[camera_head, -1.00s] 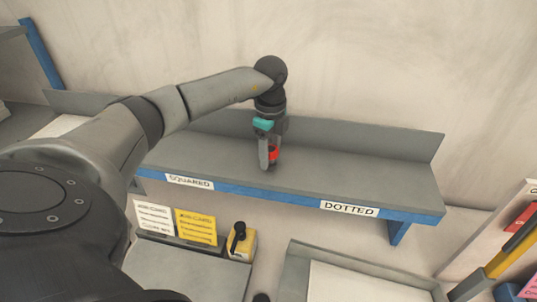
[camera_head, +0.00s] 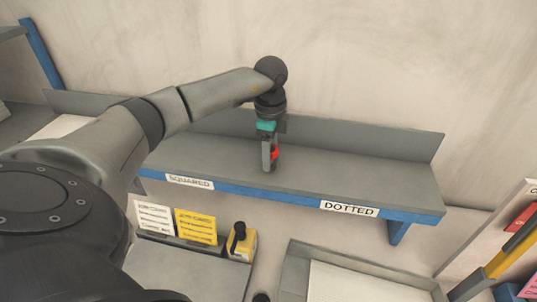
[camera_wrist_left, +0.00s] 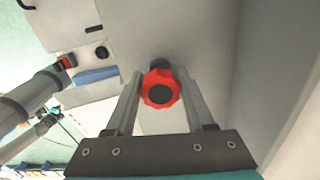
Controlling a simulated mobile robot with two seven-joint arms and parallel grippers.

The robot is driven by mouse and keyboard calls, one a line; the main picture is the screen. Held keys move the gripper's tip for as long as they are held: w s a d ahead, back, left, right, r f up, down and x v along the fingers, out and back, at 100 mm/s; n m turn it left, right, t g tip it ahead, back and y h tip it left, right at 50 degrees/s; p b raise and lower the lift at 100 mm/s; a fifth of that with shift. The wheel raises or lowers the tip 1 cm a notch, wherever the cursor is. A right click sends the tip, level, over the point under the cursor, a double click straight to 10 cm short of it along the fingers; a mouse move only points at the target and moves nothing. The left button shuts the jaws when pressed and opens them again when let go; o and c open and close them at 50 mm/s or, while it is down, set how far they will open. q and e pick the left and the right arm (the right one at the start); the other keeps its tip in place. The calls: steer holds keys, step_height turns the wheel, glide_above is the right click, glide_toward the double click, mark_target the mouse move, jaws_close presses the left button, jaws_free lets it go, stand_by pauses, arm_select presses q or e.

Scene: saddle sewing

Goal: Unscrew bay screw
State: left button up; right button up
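The bay screw shows as a red lobed knob with a black centre (camera_wrist_left: 160,88) in the left wrist view. In the head view a bit of its red (camera_head: 275,154) shows beside the fingers. My left gripper (camera_head: 268,160) points down over the grey shelf. In the left wrist view its two fingers (camera_wrist_left: 160,95) stand on either side of the knob, close against its rim, and appear shut on it. A dark stub shows just beyond the knob.
The grey shelf (camera_head: 350,173) has a blue front edge with SQUARED (camera_head: 190,181) and DOTTED (camera_head: 349,208) labels. Below stand white and yellow cards (camera_head: 196,227), a yellow block with a black lever (camera_head: 241,243) and a grey tray (camera_head: 292,272). The shelf's right part is clear.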

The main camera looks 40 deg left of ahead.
arm_select(q)
steer(key=o, duration=0.4)
steer(key=shift+r, duration=0.15)
steer(key=shift+r, duration=2.4)
